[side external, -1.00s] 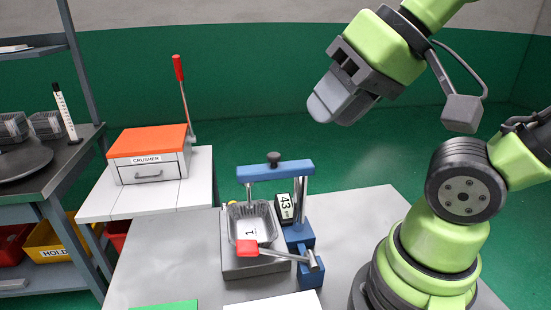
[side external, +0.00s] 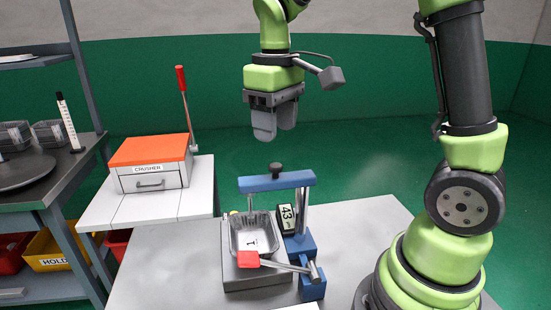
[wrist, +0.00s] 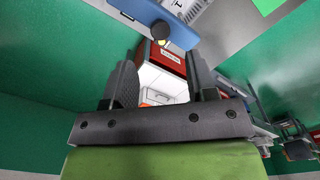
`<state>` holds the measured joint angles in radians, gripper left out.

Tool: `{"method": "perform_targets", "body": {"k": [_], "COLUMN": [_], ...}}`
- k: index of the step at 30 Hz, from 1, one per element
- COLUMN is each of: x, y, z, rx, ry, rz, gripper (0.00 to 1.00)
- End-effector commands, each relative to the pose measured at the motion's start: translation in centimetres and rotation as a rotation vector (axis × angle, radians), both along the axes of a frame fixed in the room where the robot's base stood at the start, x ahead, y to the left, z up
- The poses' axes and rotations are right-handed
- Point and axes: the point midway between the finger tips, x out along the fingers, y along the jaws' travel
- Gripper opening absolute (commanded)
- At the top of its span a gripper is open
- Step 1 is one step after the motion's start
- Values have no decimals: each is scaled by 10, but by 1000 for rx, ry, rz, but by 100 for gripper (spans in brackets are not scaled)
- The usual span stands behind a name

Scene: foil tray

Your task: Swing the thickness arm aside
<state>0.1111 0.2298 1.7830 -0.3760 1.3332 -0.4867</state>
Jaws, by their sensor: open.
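A blue crossbar (side external: 262,184) with a black knob (side external: 276,170) spans above the foil tray (side external: 273,236), which sits on a grey base (side external: 270,279). A blue post block (side external: 305,249) and a small dial reading 43 (side external: 286,220) stand at its right. A red-tipped lever (side external: 285,264) lies across the front of the tray. I cannot tell for sure which part is the thickness arm. My gripper (side external: 276,134) points down, open and empty, above and behind the crossbar and apart from it. In the wrist view, the crossbar (wrist: 160,22) shows beyond my open fingers (wrist: 163,82).
An orange-topped crusher (side external: 150,150) with an upright red-handled lever (side external: 183,92) stands on a white table at left. A dark shelf rack (side external: 60,205) with bins is further left. The grey table (side external: 170,255) left of the tray is clear.

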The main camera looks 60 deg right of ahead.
Motion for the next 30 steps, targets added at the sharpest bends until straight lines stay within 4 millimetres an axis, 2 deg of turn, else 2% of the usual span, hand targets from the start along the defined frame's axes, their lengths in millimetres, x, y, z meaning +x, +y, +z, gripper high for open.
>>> {"method": "perform_targets", "body": {"k": [6, 10, 15, 23, 30], "x": [-1, -1, 0, 0, 0], "y": [0, 0, 0, 0, 0], "z": [-41, -58, -68, -69, -69], "rx": [1, 1, 1, 0, 0], "ry": [5, 3, 0, -2, -2], "rz": [1, 0, -1, -1, -1], "gripper": [52, 52, 52, 52, 0]}}
